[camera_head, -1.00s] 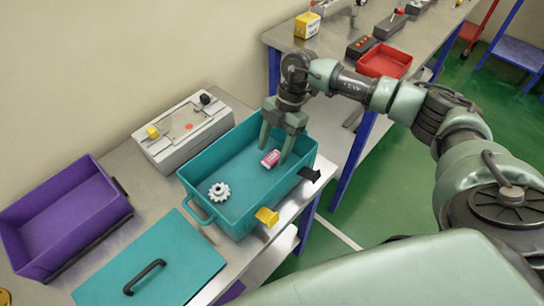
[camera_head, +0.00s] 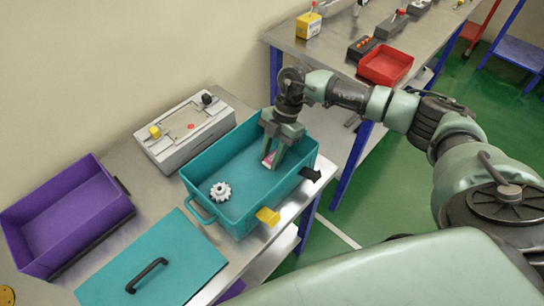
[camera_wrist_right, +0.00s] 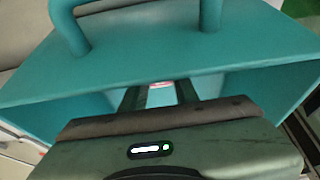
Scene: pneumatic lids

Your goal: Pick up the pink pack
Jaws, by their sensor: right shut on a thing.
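The pink pack (camera_head: 269,160) is inside the teal crate (camera_head: 206,168), toward its right part. My right gripper (camera_head: 271,161) reaches down into the crate from above and is shut on the pack. The fingers hide much of the pack. In the right wrist view a small pale and pink bit of the pack (camera_wrist_right: 161,85) shows between the two fingers, behind the crate's wall and handle. I cannot tell whether the pack touches the crate floor. My left gripper is not in view.
A white gear (camera_head: 220,192) lies in the crate. A teal lid (camera_head: 150,268) with a black handle lies in front. A purple bin (camera_head: 62,205) is at the left, a grey box (camera_head: 185,130) behind. A red tray (camera_head: 386,64) sits on the far table.

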